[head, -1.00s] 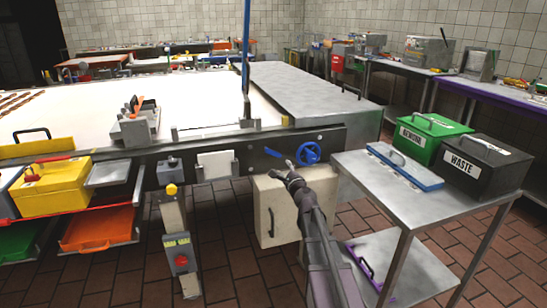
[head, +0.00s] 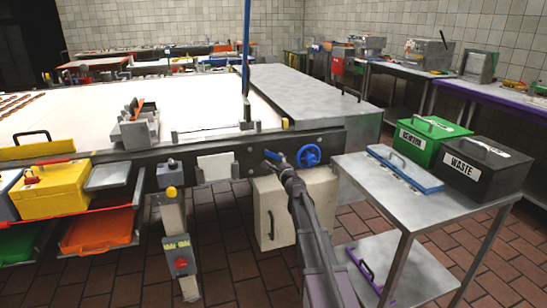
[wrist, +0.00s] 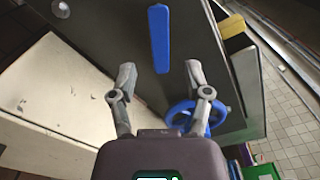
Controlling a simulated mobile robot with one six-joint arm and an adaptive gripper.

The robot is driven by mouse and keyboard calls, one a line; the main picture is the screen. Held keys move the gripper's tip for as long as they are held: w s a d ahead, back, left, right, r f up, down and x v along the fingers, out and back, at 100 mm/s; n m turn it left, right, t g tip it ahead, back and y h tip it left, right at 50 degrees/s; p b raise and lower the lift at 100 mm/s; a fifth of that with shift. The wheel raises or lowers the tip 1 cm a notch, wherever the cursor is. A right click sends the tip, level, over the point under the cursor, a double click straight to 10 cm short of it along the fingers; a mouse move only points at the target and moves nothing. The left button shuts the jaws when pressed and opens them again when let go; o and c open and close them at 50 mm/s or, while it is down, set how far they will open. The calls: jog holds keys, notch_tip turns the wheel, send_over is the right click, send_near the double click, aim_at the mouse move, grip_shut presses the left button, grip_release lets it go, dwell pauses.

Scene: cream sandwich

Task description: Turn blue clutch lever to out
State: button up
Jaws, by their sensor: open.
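The blue clutch lever (wrist: 158,38) is a flat blue bar on the dark side panel of the long table. In the wrist view it points down the picture, and its lower end lies between the two fingertips in the picture. In the head view only a small blue piece of the lever (head: 272,155) shows, just past my gripper (head: 282,165). My gripper (wrist: 160,72) is open and empty, one finger to each side of the lever's line. I cannot tell whether a finger touches it.
A blue handwheel (head: 308,156) sits right of the lever; in the wrist view the wheel (wrist: 176,108) is partly behind the right finger. A cream box (head: 318,188) is below the panel. A metal cart (head: 440,195) stands at right, with a green bin (head: 428,150) and black bin (head: 485,172).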

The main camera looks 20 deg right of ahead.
aim_at(274, 156)
jog(key=shift+w+a, duration=0.1)
jog(key=shift+w, duration=2.65)
grip_shut()
